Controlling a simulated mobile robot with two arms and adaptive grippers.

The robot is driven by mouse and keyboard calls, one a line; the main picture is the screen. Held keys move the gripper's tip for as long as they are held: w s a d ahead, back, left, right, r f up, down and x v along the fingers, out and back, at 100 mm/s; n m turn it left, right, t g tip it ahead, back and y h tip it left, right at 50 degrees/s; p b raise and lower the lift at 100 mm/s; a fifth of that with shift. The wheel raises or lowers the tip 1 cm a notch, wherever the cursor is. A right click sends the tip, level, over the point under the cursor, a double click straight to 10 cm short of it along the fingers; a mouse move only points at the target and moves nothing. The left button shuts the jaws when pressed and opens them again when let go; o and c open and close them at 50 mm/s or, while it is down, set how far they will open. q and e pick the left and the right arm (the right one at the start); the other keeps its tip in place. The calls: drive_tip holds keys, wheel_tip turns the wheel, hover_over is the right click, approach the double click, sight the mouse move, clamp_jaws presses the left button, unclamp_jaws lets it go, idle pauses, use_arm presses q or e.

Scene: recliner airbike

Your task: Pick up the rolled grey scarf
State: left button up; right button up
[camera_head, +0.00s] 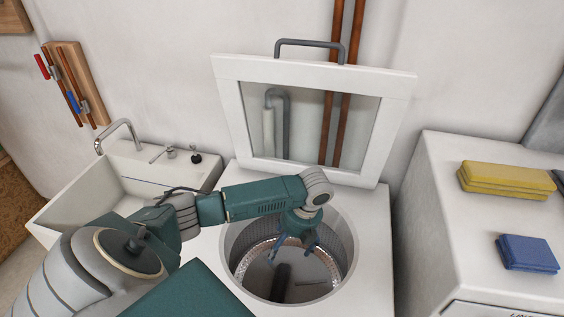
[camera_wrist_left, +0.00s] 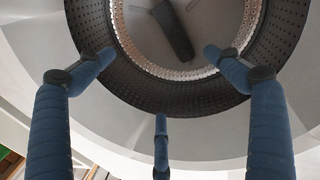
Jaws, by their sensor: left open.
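The rolled grey scarf (camera_head: 281,281) looks like a dark roll lying on the floor of the open washer drum (camera_head: 340,250). It also shows in the left wrist view (camera_wrist_left: 174,33) at the top, beyond the fingertips. My left gripper (camera_head: 297,246) reaches down into the drum opening, above the scarf and apart from it. In the left wrist view its three blue fingers (camera_wrist_left: 159,78) are spread with nothing between them. My right gripper is not in view.
The washer's raised lid (camera_head: 228,100) stands behind the opening. The drum's perforated wall surrounds my gripper. A sink (camera_head: 75,188) with taps is at left. A white cabinet (camera_head: 445,215) at right holds folded yellow cloths (camera_head: 508,177) and blue cloths (camera_head: 527,252).

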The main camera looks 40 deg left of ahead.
use_arm(q)
drive_tip(key=w+d+b+x, duration=0.1)
drive_tip(key=b+x, duration=0.3)
drive_tip(key=x, duration=0.1)
drive_tip(key=b, duration=0.9)
approach(279, 280)
drive_tip(key=x, duration=0.6)
drive_tip(key=shift+w+d+p, duration=0.1)
drive_tip(key=shift+p, duration=0.2)
drive_tip(key=shift+x, duration=2.35)
drive_tip(key=c, duration=1.3)
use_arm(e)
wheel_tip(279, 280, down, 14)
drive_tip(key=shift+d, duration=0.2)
use_arm(q)
drive_tip(key=shift+r, duration=0.1)
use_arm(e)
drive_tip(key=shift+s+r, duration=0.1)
